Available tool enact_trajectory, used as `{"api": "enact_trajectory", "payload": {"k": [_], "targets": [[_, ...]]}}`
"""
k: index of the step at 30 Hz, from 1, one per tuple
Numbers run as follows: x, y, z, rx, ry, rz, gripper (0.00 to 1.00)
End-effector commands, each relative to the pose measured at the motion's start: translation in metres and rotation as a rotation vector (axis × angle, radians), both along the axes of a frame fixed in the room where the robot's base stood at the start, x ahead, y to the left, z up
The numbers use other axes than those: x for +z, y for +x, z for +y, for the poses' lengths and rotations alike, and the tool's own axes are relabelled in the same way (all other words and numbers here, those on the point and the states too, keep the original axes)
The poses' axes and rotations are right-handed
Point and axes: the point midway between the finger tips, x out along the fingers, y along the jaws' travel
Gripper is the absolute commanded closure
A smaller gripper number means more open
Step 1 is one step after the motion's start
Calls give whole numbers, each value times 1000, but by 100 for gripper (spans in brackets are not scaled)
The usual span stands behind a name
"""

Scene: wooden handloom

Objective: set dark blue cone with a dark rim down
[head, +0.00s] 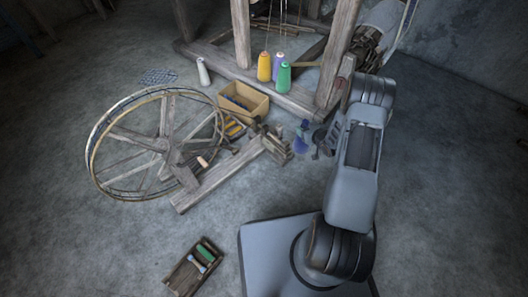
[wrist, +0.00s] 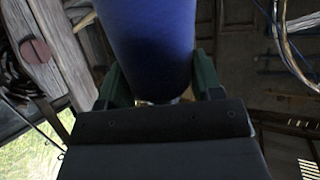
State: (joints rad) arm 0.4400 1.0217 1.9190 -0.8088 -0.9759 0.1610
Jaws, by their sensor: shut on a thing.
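The dark blue cone (wrist: 150,40) fills the upper middle of the wrist view, between the two green jaws of my gripper (wrist: 160,82). My gripper is shut on it. Its upper end runs out of the wrist picture, and I cannot make out the dark rim. In the head view a small blue shape (head: 301,136), which looks like this cone, is beside my gripper (head: 320,143), right of the spinning wheel's end. Whether its base touches the floor I cannot tell.
Yellow (head: 264,66), lilac (head: 279,65) and green (head: 284,77) cones stand by the loom frame (head: 214,58). A white cone (head: 203,72) stands left of them. A wooden box (head: 258,104), spinning wheel (head: 165,147) and small tray (head: 178,280) are near. Floor lies clear at right.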

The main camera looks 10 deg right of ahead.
Motion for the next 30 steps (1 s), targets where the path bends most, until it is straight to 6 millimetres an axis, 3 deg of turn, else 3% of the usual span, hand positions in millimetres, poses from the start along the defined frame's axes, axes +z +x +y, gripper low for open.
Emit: {"api": "enact_trajectory", "payload": {"k": [3, 9, 16, 22, 30], "targets": [[-27, -14, -40, 70, 2, 1, 93], [-64, -51, -90, 183, 2, 0, 92], [-89, -84, -118, 260, 0, -1, 92], [-105, -88, -109, 282, 3, -1, 92], [-136, -66, -48, 287, 2, 0, 92]]}}
